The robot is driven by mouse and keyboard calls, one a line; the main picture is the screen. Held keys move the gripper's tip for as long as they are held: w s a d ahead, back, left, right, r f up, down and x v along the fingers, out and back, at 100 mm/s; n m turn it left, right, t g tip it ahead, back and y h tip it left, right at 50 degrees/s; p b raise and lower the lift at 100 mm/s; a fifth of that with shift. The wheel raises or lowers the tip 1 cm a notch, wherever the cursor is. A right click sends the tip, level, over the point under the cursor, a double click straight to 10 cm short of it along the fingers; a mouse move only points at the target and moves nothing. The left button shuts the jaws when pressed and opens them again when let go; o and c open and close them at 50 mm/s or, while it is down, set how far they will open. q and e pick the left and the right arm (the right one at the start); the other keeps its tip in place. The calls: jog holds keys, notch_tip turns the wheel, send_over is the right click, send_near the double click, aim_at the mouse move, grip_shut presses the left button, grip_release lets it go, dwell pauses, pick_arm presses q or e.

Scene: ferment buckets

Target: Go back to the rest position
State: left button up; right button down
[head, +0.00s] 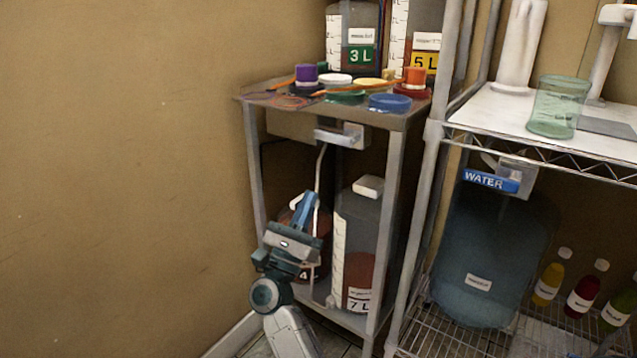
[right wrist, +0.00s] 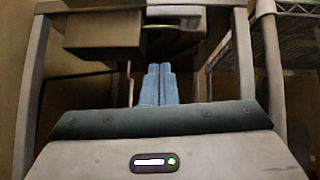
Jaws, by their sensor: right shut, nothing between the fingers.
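My right gripper (head: 305,208) is shut and empty in the head view, in front of the small metal stand by the wall. Its blue fingers point up and lie together; they also show in the right wrist view (right wrist: 158,82), below the stand's drawer-like box (right wrist: 103,35). Behind the gripper, a dark container with reddish contents (head: 318,236) is partly hidden on the stand's lower shelf. Beside it stands a jug labelled 7 L (head: 362,235). My left gripper is in neither view.
The stand's top (head: 262,95) holds coloured lids and jugs labelled 3 L (head: 361,55) and 5 L (head: 424,60). A wire rack (head: 540,143) on the right holds a green beaker (head: 558,107), a large water container (head: 490,255) and several bottles. The wall at left is bare.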

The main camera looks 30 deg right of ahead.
jog(key=shift+v, duration=1.55)
